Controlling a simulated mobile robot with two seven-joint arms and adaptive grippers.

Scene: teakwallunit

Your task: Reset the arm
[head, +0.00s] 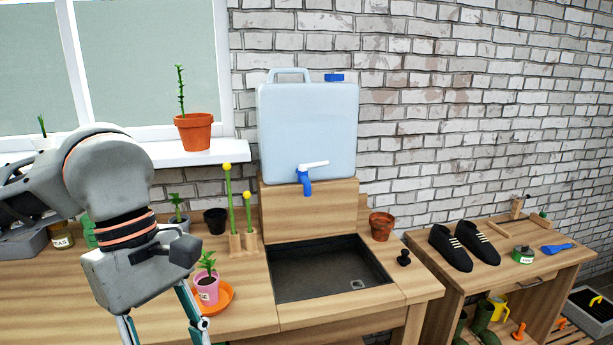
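My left arm comes in from the left and bends down over the left part of the wooden bench (50,300). My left gripper (163,322) points down, just left of a small pink pot with a plant (207,288). Two finger links show spaced apart, but the fingertips are cut off by the bottom edge. I cannot tell how far it is open or whether it touches anything. My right arm and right gripper are not in view.
The pink pot stands on an orange saucer (226,299). A dark sink (325,270) sits below a blue water canister (308,130) with a tap. A terracotta pot (381,226) and black stopper (404,258) are right of it. Black shoes (452,250) lie on a side table.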

